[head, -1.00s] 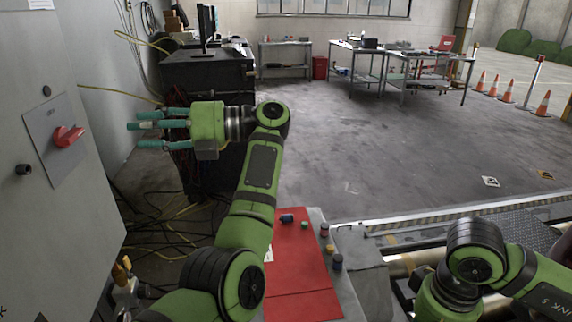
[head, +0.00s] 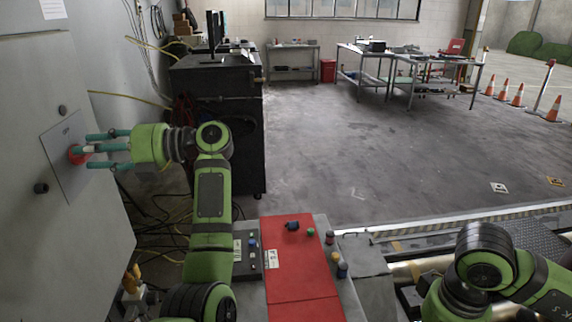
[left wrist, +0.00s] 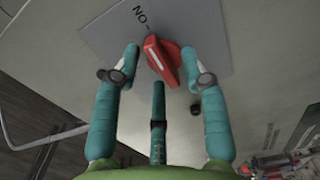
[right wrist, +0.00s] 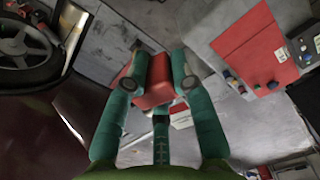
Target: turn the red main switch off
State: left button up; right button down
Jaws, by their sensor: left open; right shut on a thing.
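The red main switch (head: 76,154) is a rotary knob on a grey plate (head: 57,180) on the cabinet at the left. In the left wrist view the red knob (left wrist: 163,62) has a white line on its handle and points near the lettering "ON". My left gripper (head: 92,150) is open at the knob, with fingers on either side of it; I see gaps between fingers and knob in the left wrist view (left wrist: 162,54). The fingers partly hide the knob in the head view. My right gripper (right wrist: 153,72) is shut on a red block-like thing (right wrist: 152,92).
The grey cabinet (head: 40,90) fills the left side, with small dark knobs on its face. A control desk with a red top (head: 300,265) stands at the lower middle. A black cart (head: 215,95) stands behind my left arm. Open floor (head: 340,140) lies beyond.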

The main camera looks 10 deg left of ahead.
pick_arm(q)
grip_shut()
pick_arm(e)
jog(key=shift+f, duration=0.1)
jog(key=shift+f+b, duration=0.75)
jog(key=shift+b, duration=0.1)
pick_arm(q)
jog(key=shift+s+d+f+n+b, duration=0.1)
jog(key=shift+s+n+b, duration=0.1)
jog(key=shift+n+b, duration=3.5)
jog(key=shift+s+d+n+b, duration=0.15)
jog(key=shift+n+b, duration=1.95)
jog(key=shift+n, duration=3.1)
pick_arm(e)
notch_tip(320, 180, down, 12)
jog(key=shift+r, duration=0.2)
pick_arm(q)
jog(key=shift+a, duration=0.1)
